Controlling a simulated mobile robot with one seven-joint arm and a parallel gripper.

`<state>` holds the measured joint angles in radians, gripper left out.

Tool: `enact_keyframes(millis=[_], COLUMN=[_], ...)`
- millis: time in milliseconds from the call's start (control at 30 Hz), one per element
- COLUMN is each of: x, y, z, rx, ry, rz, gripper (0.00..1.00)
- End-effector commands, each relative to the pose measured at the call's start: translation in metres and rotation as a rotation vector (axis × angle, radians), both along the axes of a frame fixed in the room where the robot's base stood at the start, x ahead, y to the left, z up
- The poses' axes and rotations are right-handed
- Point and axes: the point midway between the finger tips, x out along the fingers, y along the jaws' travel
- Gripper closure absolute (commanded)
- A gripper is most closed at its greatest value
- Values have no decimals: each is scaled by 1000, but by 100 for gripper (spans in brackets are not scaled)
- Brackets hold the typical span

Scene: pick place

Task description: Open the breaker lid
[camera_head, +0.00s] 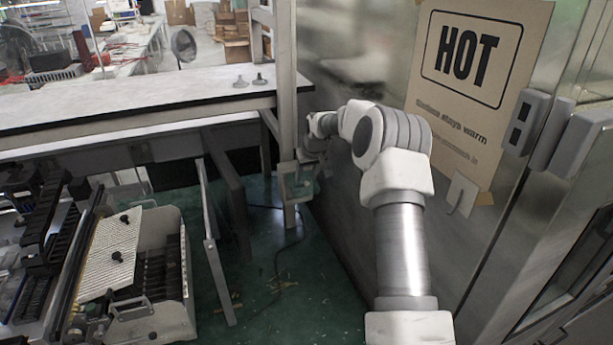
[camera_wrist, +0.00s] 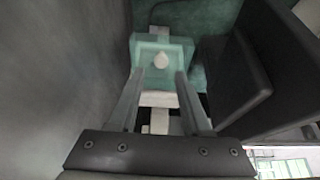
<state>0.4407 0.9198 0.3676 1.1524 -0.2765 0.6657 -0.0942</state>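The breaker is a small pale box on the metal post (camera_head: 287,110), low beside the steel wall in the head view. Its see-through greenish lid (camera_wrist: 146,52) faces my gripper in the wrist view. A round white knob (camera_wrist: 160,61) shows within the lid's outline. I cannot tell whether the lid is shut or ajar. My gripper (camera_wrist: 160,75) has its two fingers apart with nothing clearly between them. The fingertips appear close to the box's lower edge; contact is unclear. In the head view my gripper (camera_head: 307,157) is small and just above the box, partly hiding it.
A steel wall with a HOT sign (camera_head: 470,60) stands right of my arm. A long white-topped table (camera_head: 130,95) is on the left. A machine with a ribbed panel (camera_head: 112,250) stands at lower left. Green floor (camera_head: 275,290) is mostly free between them.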

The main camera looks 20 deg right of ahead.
Motion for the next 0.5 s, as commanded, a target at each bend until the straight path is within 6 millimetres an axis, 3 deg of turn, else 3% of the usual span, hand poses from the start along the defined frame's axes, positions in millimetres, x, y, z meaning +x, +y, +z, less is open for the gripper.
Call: enact_keyframes(millis=[333, 500], x=[-2, -8], y=[0, -1], z=[0, 15], rx=[0, -1], ry=[3, 1], rz=[0, 0], gripper=[49, 49])
